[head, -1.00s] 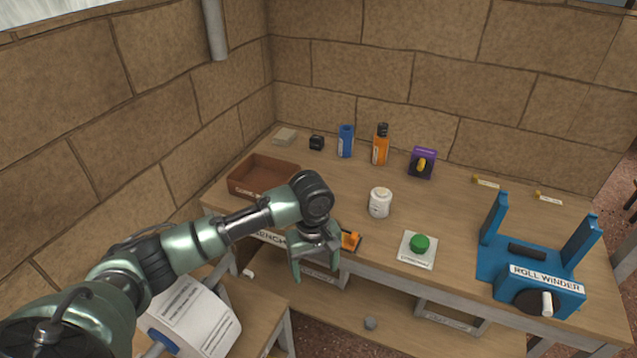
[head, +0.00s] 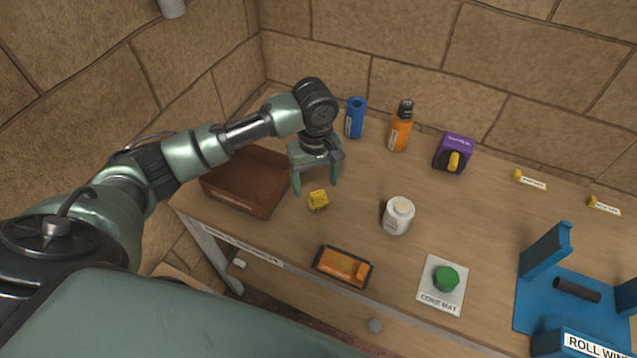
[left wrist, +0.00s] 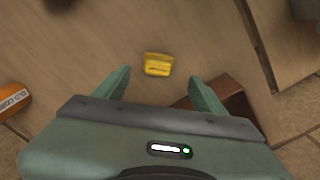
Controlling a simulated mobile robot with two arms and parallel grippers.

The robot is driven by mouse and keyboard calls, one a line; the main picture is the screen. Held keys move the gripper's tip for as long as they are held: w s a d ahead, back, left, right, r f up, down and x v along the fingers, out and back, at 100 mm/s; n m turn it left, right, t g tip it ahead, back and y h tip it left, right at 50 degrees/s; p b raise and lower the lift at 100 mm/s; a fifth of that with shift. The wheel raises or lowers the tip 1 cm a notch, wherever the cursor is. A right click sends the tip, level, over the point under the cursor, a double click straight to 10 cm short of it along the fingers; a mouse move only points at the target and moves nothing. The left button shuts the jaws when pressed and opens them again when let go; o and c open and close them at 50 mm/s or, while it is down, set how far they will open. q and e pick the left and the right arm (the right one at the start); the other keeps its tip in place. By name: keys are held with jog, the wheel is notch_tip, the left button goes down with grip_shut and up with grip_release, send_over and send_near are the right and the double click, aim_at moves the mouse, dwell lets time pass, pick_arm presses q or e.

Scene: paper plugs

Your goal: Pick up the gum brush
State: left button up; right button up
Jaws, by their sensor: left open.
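Nothing in view is clearly labelled as the gum brush. The nearest small thing is a yellow block-like item (head: 318,200), lying on the table; it may be the gum brush, but I cannot confirm it. My left gripper (head: 316,188) is open and empty, pointing down just behind the yellow item. In the left wrist view the yellow item (left wrist: 158,65) lies apart from the fingers, beyond the gap between the two open fingertips (left wrist: 160,88). My right gripper is not in view.
A brown open tray (head: 240,207) is close on the left. A white jar (head: 398,214) stands to the right. An orange bottle (head: 400,128) and blue can (head: 355,118) stand behind. An orange item in a dark holder (head: 343,267) and a green-knobbed mat (head: 445,280) are in front.

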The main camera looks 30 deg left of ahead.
aim_at(317, 193)
pick_arm(q)
jog(key=f, duration=0.2)
jog(key=shift+s+d+f, duration=0.2)
jog(key=shift+s+f, duration=0.05)
jog(key=shift+f, duration=0.1)
jog(key=f, duration=0.2)
jog(key=f+p, duration=0.1)
jog(key=shift+w+d+f, duration=0.1)
jog(key=shift+w+f, duration=0.1)
jog(key=shift+f, duration=0.6)
jog(key=c, duration=1.5)
grip_shut()
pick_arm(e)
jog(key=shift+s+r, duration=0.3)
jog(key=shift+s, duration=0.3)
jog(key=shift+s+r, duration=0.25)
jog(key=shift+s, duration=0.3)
pick_arm(q)
jog(key=shift+r, duration=0.1)
notch_tip(317, 193, up, 20)
jog(key=b, duration=0.1)
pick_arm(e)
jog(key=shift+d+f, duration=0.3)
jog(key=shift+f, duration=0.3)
